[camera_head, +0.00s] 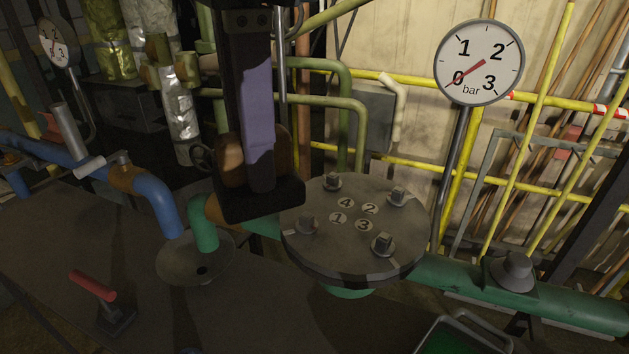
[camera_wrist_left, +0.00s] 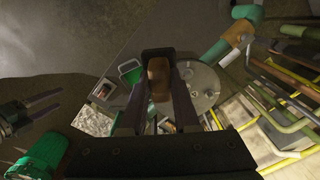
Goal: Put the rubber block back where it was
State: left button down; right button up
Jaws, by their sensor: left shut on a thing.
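The rubber block (camera_head: 262,205) is a dark block with a rounded brown grip (camera_head: 232,165). My left gripper (camera_head: 261,186) points down and is shut on the brown grip, with one finger in front of it in the head view. The block's right end overlaps the left rim of the round grey flange in the picture; I cannot tell its height above it. In the left wrist view the dark block (camera_wrist_left: 158,52) and its grip sit between the fingertips (camera_wrist_left: 160,82). What seems to be my right gripper (camera_wrist_left: 60,99) shows there at left, fingers apart and empty.
The grey flange (camera_head: 350,262) carries bolts and number discs. Left of it are a grey funnel (camera_head: 180,270) under a green pipe, a blue pipe (camera_head: 155,190) and a red lever (camera_head: 92,286). A gauge (camera_head: 479,62) stands behind. A green-lined tray (camera_head: 428,330) is at bottom right.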

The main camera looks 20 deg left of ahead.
pick_arm(q)
jog(key=d+f+m+b, duration=0.1)
jog(key=f+m+b, duration=0.2)
jog(key=f, duration=0.9)
jog(key=s+d+f+m+b, duration=0.1)
jog(key=f+m+b, duration=0.2)
jog(key=f+b, duration=0.4)
jog(key=s+d+f+m+b, duration=0.1)
jog(key=f+m+b, duration=0.2)
jog(key=f, duration=1.4)
jog(key=shift+s+d+f+m+b, duration=0.15)
jog(key=shift+d+f+m+b, duration=0.2)
jog(key=shift+b, duration=1.2)
jog(key=shift+f+b, duration=0.5)
jog(key=shift+f, duration=1.7)
jog(key=shift+f, duration=0.15)
jog(key=c, duration=0.7)
grip_release()
jog(key=shift+o, duration=0.2)
